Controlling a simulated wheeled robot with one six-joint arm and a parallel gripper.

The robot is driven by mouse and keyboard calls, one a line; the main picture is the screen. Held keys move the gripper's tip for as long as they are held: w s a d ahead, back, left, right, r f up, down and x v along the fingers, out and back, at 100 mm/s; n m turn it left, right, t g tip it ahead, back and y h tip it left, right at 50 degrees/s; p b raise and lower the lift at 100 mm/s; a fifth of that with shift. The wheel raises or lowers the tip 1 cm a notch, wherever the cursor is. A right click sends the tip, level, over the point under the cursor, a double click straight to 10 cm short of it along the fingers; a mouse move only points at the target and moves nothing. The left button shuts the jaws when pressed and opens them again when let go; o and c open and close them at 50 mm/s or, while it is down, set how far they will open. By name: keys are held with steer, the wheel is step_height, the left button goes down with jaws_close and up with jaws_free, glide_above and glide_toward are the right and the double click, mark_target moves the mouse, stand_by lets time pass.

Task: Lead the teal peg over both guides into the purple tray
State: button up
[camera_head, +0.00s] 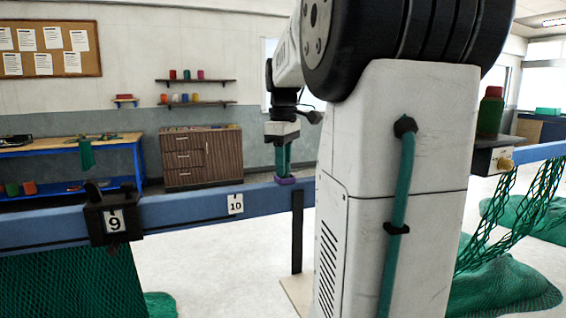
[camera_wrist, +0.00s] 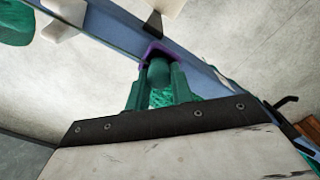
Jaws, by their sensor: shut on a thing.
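My gripper (camera_head: 284,158) points down over the blue beam, at the small purple tray (camera_head: 286,181) near label 10. The wrist view shows its two green fingers (camera_wrist: 157,88) shut on the teal peg (camera_wrist: 158,72). The far end of the peg is at the purple tray (camera_wrist: 150,50), whose rim shows around it. I cannot tell whether the peg touches the tray's floor. In the head view the fingers mostly hide the peg. A black block with prongs (camera_head: 97,190) and label 9 sits on the beam to the left; I cannot tell whether it is a guide.
The blue beam (camera_head: 190,208) runs across the view on a dark post (camera_head: 297,232). Green netting (camera_head: 70,285) hangs at left, with more at right (camera_head: 500,280). A green bottle with a red cap (camera_head: 490,112) stands at right. My arm hides the middle of the beam.

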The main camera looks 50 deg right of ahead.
steer(key=o, duration=1)
step_height(320, 180, up, 8)
steer(key=shift+f, duration=0.15)
steer(key=shift+a, duration=0.1)
steer(key=s+a+f, duration=0.1)
steer(key=a+f, duration=0.2)
steer(key=a, duration=0.4)
steer(key=s+a+f+m, duration=0.1)
steer(key=a+f, duration=0.2)
steer(key=a, duration=0.3)
steer(key=s+a+f, duration=0.2)
steer(key=a+f, duration=0.1)
steer(key=a, duration=0.4)
steer(key=shift+m+t, duration=0.7)
steer(key=shift+m, duration=0.1)
steer(key=s+a+f, duration=0.3)
steer(key=f, duration=0.1)
steer(key=s+a+f, duration=0.3)
steer(key=f, duration=0.1)
steer(key=s+a+f, duration=0.3)
steer(key=a+f, duration=0.1)
steer(key=shift+a+f, duration=0.1)
steer(key=shift+f, duration=0.2)
